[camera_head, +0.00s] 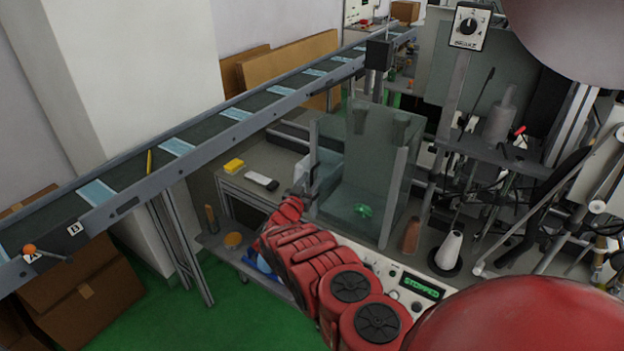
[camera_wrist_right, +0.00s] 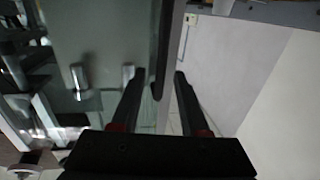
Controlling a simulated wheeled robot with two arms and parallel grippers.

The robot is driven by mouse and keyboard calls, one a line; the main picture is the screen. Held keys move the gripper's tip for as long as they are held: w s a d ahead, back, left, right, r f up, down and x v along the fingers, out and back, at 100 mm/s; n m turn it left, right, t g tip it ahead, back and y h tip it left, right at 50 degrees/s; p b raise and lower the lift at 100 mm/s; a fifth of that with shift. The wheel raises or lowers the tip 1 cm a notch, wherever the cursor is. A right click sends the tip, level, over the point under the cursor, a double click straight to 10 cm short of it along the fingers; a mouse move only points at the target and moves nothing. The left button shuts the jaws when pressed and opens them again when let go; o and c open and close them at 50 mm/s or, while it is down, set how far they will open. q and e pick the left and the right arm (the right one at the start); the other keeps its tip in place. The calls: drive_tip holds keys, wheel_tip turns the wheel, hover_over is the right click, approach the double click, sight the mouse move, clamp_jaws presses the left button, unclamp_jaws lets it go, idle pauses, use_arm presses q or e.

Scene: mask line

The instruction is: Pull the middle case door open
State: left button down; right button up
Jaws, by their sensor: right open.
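The middle case is a clear, greenish glass box (camera_head: 372,165) with grey posts, standing on the machine top in the head view. A small green piece (camera_head: 362,210) lies inside it. My red right arm reaches up to the case's left front side. My right gripper (camera_head: 303,186) is small there, close to the door's edge. In the right wrist view my right gripper (camera_wrist_right: 155,88) is open, its two fingers pointing at a dark upright handle bar (camera_wrist_right: 162,45) beside a clear panel. The bar's end appears between the fingertips; contact cannot be told. My left gripper is not in view.
A conveyor (camera_head: 205,143) carrying several blue masks runs along the left and back. A control panel with a "STOPPED" display (camera_head: 422,286) is below the case. A white cone (camera_head: 449,249) and machine parts crowd the right. A yellow block (camera_head: 234,166) lies left of the case.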

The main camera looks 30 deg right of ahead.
drive_tip(key=shift+w+d+r, duration=0.1)
drive_tip(key=shift+w+d, duration=0.3)
drive_tip(key=shift+d, duration=0.2)
drive_tip(key=shift+c, duration=0.3)
clamp_jaws()
idle(0.9)
